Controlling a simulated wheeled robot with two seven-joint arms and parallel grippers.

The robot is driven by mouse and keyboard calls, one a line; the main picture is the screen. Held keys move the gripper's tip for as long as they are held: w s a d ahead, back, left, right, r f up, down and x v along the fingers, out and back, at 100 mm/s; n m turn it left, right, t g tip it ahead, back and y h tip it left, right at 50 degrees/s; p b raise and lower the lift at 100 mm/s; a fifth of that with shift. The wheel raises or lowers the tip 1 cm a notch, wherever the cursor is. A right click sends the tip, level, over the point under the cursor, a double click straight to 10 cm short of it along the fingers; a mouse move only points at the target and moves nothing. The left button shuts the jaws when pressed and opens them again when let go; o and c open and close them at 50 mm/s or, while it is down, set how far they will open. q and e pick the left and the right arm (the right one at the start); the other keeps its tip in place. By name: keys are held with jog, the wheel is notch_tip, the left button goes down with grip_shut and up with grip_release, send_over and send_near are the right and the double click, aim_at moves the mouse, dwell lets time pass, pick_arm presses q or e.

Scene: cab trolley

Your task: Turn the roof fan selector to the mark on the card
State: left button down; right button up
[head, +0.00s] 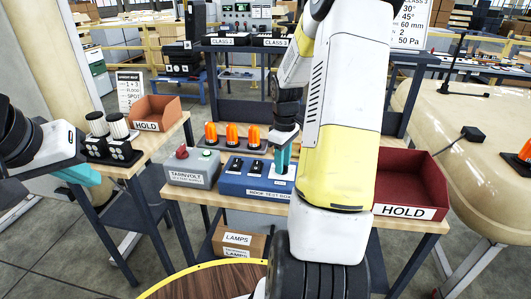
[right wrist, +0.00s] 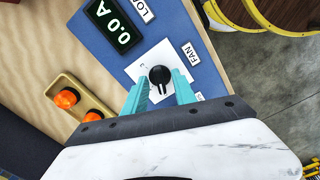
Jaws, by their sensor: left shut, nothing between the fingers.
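The fan selector is a round black knob (right wrist: 160,76) on a white plate (right wrist: 143,68) beside the FAN label (right wrist: 190,54), on the blue roof test box (head: 240,178). Its narrow grip points toward the bottom of the right wrist view. The plate's marks are too small to read. My right gripper (right wrist: 161,77) is open, with its teal fingers either side of the knob and gaps showing. In the head view it (head: 282,160) stands over the box's right part. My left gripper (head: 82,174) is shut and empty at the left. A card (head: 130,90) reads "1 + 3 FLOOD SPOT"; another (head: 414,24) lists angles and pressure.
A grey box with a red button (head: 190,170) stands left of the test box. Several orange lamps (head: 231,134) stand behind it. Red HOLD trays stand at right (head: 405,185) and left (head: 157,110). The test box display (right wrist: 113,22) reads 0.0 A.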

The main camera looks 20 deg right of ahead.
jog(key=shift+c, duration=0.4)
grip_shut()
jog(key=shift+m, duration=0.4)
jog(key=m, duration=0.3)
jog(key=shift+m, duration=0.4)
jog(key=m, duration=0.9)
jog(key=shift+m, duration=2)
